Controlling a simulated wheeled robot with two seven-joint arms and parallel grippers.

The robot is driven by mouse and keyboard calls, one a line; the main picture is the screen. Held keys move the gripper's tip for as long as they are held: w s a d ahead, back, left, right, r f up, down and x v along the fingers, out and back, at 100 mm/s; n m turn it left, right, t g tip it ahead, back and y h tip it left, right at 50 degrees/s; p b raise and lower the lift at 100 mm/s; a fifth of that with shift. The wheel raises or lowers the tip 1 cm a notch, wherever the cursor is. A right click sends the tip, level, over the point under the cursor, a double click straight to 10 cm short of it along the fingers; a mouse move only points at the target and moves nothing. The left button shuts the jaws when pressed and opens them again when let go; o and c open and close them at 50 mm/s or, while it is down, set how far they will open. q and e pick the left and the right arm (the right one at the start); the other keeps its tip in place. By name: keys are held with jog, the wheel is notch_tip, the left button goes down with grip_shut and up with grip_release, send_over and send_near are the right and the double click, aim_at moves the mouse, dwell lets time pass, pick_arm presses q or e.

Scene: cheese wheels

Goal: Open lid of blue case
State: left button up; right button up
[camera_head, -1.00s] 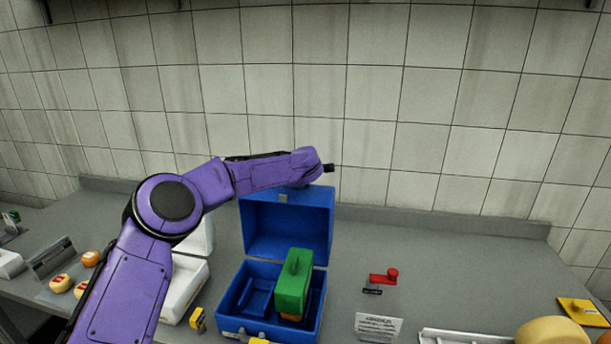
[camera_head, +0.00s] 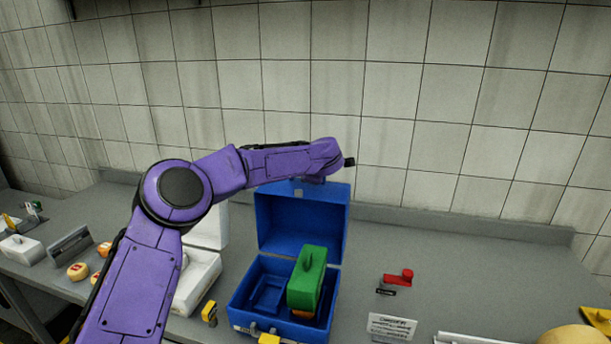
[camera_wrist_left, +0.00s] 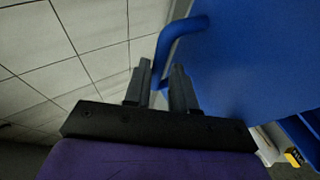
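The blue case (camera_head: 237,310) stands on the counter with its lid (camera_head: 300,222) raised upright at the back. A green block with a handle (camera_head: 308,278) sits inside it, on the right. My left arm reaches over the top of the lid in the head view, and its gripper is hidden there. In the left wrist view my left gripper (camera_wrist_left: 160,82) has its fingers apart, close to a blue curved handle (camera_wrist_left: 182,30) on the lid's outer face (camera_wrist_left: 248,60). One end of the handle shows between the fingers; I cannot tell if they touch it. My right gripper is not in view.
A white open case (camera_head: 203,270) stands left of the blue one, partly behind my arm. A red part (camera_head: 398,278) and a white card (camera_head: 391,327) lie to the right. Small cheeses (camera_head: 78,271) are at left. The tiled wall rises behind; the back right counter is clear.

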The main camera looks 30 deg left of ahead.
pick_arm(q)
jog(key=b+v, duration=0.2)
jog(key=v, duration=0.5)
jog(key=shift+s+d, duration=0.15)
jog(key=shift+d, duration=0.05)
jog(key=shift+s+d+r, duration=0.15)
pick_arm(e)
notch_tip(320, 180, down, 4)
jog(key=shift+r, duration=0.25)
